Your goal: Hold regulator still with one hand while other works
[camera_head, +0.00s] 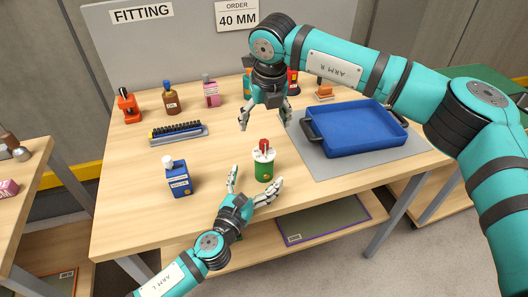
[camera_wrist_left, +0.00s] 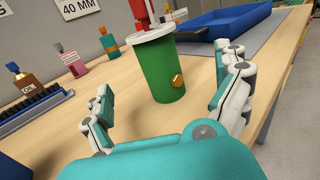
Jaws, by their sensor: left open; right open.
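The regulator appears to be the green cylinder (camera_head: 264,170) with a white top and a red part on it, upright near the table's front edge. In the left wrist view the green cylinder (camera_wrist_left: 160,72) shows a brass hex fitting (camera_wrist_left: 177,80) on its side. My left gripper (camera_head: 252,184) is open in front of it, fingers spread to either side; in the left wrist view its fingers (camera_wrist_left: 170,100) are apart with the cylinder beyond and between them. My right gripper (camera_head: 264,116) is open and empty, pointing down above the table behind the cylinder.
A blue tray (camera_head: 350,148) sits on a grey mat (camera_head: 319,168) to the right. Several bottles and tools line the back, including a brown oil bottle (camera_head: 171,101). Clear wood lies between the rack and the cylinder.

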